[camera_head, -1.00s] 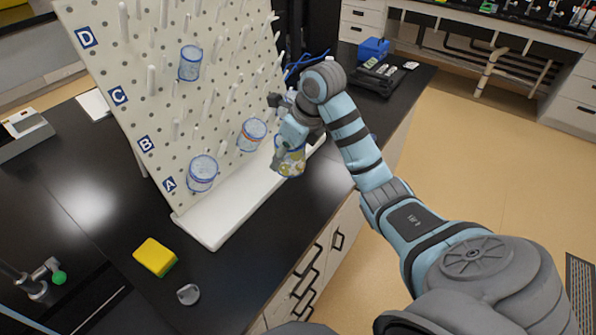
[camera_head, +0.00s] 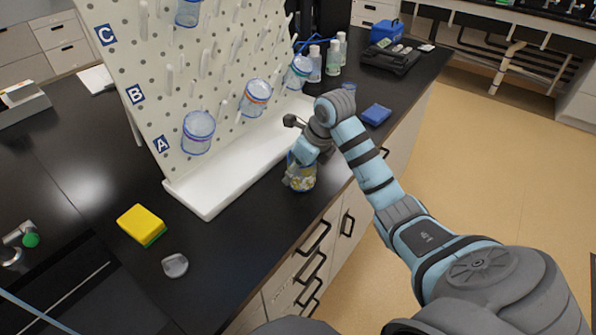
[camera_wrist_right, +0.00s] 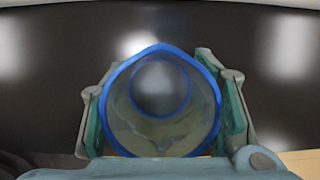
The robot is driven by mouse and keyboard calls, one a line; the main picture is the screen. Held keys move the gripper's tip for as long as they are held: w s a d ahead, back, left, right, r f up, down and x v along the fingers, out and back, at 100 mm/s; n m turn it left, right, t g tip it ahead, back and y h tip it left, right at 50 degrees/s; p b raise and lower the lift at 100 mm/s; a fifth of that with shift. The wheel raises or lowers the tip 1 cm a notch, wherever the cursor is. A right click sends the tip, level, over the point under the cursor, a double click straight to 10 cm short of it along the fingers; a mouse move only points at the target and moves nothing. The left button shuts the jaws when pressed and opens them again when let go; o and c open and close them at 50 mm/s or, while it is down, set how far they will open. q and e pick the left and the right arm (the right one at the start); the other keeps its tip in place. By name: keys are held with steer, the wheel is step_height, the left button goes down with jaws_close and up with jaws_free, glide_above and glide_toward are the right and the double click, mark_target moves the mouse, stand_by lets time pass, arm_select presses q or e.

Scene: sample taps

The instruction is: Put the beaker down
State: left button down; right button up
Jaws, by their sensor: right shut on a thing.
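My right gripper (camera_head: 302,160) is shut on the beaker (camera_head: 301,181), a clear vessel with a blue rim and a yellowish patterned side. In the right wrist view the beaker's blue rim (camera_wrist_right: 113,88) faces the camera, with my right gripper's green-padded fingers (camera_wrist_right: 165,108) on both sides of it. The beaker looks upright, at or just above the black bench top (camera_head: 245,235), in front of the white peg board's tray. I cannot tell whether its base touches the bench. My left gripper is not in view.
The peg board (camera_head: 200,95) holds several blue-rimmed beakers, and its white tray (camera_head: 225,185) lies behind the held one. A blue sponge (camera_head: 376,114) and bottles (camera_head: 333,58) stand farther back. The bench's front edge is close.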

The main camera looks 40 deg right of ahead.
steer(key=shift+w, duration=0.1)
steer(key=shift+f, duration=0.2)
steer(key=o, duration=1)
steer(key=shift+r, duration=0.1)
steer(key=shift+r, duration=0.3)
steer(key=v, duration=0.6)
steer(key=shift+d+r+p, duration=0.1)
steer(key=shift+p, duration=0.3)
steer(key=p+v, duration=0.3)
steer(key=v, duration=0.2)
steer(key=shift+s+r, duration=0.25)
steer(key=shift+s, duration=0.05)
